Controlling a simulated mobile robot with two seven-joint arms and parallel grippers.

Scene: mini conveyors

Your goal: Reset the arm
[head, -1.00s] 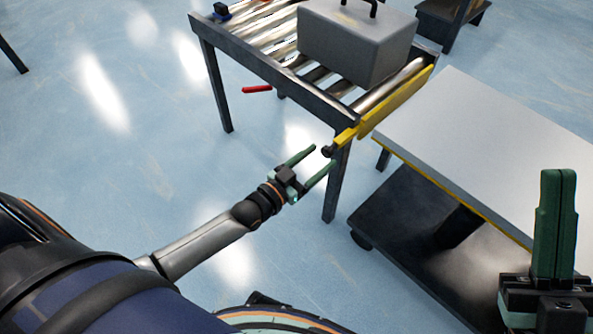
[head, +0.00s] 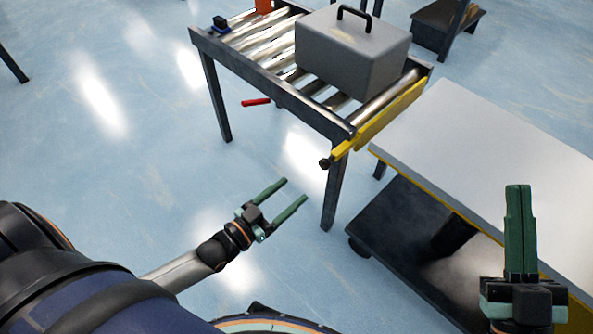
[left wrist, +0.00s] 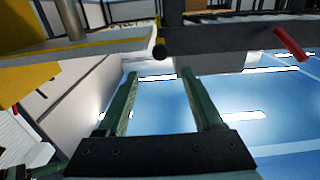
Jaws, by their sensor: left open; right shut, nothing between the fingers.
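My left gripper (head: 296,190) is open and empty, held over the floor in front of the conveyor's near leg. Its two green fingers also show spread apart in the left wrist view (left wrist: 161,80). My right gripper (head: 518,190) stands upright at the lower right with its green fingers together and nothing between them. A grey case (head: 352,55) with a black handle sits on the rollers of the conveyor (head: 272,88). A yellow bar (head: 385,115) runs along the conveyor's right end.
A white-topped cart (head: 480,135) with a dark lower shelf stands right of the conveyor. A red handle (head: 256,102) sticks out from the conveyor's side, and it shows in the left wrist view (left wrist: 291,44).

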